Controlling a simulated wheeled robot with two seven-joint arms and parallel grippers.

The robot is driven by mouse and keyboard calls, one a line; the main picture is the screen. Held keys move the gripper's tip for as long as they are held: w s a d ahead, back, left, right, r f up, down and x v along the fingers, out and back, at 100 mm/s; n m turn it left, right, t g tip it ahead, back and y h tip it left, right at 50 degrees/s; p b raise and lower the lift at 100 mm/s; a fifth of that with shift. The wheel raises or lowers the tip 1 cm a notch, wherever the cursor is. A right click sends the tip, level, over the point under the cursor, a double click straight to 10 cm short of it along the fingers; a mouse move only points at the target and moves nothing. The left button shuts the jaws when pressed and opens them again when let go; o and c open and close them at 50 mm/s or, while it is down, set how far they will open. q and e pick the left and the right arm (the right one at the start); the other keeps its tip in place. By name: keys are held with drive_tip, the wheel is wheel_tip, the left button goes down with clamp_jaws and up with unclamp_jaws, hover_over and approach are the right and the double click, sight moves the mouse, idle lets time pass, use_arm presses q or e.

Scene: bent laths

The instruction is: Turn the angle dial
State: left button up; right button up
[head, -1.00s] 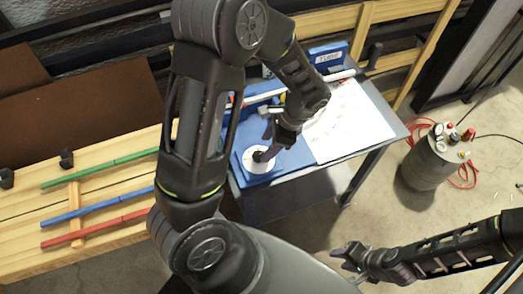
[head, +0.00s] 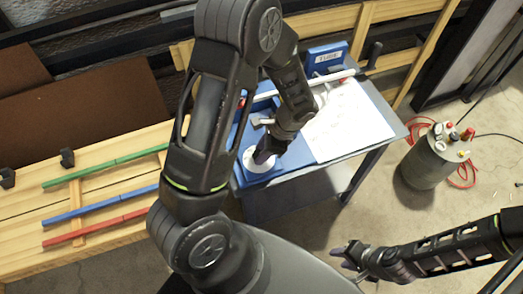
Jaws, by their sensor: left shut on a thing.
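The angle dial is a round white disc (head: 250,164) on the front left part of the blue machine (head: 284,159). My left gripper (head: 262,155) points down over the dial and is shut on its dark knob, which the fingers mostly hide. My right gripper (head: 349,256) hangs low at the right, over the floor and away from the machine. It is small in the view, and its fingers look apart with nothing between them.
A white sheet (head: 350,122) lies on the table to the right of the dial. A white lath (head: 335,77) runs across the machine's back. Green, blue and red laths (head: 100,203) lie on the wooden bench at left. A grey drum (head: 432,165) with cans stands at right.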

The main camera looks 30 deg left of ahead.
use_arm(q)
clamp_jaws()
